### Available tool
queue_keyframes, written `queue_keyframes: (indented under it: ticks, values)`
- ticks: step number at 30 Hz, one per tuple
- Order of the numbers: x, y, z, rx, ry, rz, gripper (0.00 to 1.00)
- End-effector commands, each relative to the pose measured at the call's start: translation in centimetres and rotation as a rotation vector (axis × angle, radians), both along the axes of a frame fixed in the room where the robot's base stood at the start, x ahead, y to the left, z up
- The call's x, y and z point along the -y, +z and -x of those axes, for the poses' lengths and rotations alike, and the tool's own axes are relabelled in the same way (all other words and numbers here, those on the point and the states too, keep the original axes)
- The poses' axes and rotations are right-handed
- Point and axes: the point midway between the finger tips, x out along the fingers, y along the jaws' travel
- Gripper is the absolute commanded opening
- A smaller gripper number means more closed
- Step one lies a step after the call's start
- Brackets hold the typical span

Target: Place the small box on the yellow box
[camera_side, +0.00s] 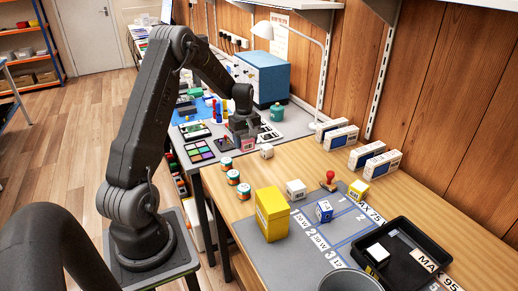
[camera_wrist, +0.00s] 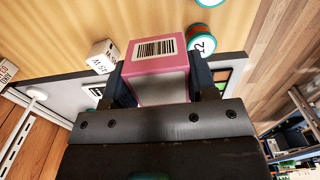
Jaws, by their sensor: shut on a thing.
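My gripper (camera_side: 246,136) is shut on a small pink box (camera_side: 247,145) at the near end of the grey mat at the back of the bench. In the wrist view the pink box (camera_wrist: 158,72) sits between the two dark fingers of my gripper (camera_wrist: 163,88), with a white barcode label facing up. A tall yellow box (camera_side: 271,214) stands upright on the front table, apart from my gripper and nearer the side camera. A smaller yellow cube (camera_side: 357,191) stands farther right. The side view does not clearly show whether the pink box touches the surface below it.
A small white box (camera_side: 267,151) and several jars (camera_side: 232,177) stand near my gripper. Another white box (camera_side: 296,189), a blue cube (camera_side: 324,211) and a red stamp (camera_side: 329,179) stand beyond the yellow box. A black tray (camera_side: 441,240) lies at right. Bare wood (camera_side: 305,160) is free between.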

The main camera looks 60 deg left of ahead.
Motion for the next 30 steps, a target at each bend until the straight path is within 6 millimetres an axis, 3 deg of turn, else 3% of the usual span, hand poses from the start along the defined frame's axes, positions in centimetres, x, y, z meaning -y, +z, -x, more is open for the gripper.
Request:
queue_keyframes:
  ticks: [4, 8, 18, 24, 30]
  values:
    - [0.1, 1.4, 1.0, 0.001, -0.001, -0.001, 0.29]
    - [2.2, 3.7, 1.7, 0.004, -0.006, -0.003, 0.29]
    - [12.0, 11.0, 6.6, 0.004, -0.018, -0.003, 0.29]
    - [16.1, 12.8, 9.8, 0.003, -0.021, -0.001, 0.29]
    - [18.0, 13.1, 11.1, -0.001, -0.023, 0.001, 0.29]
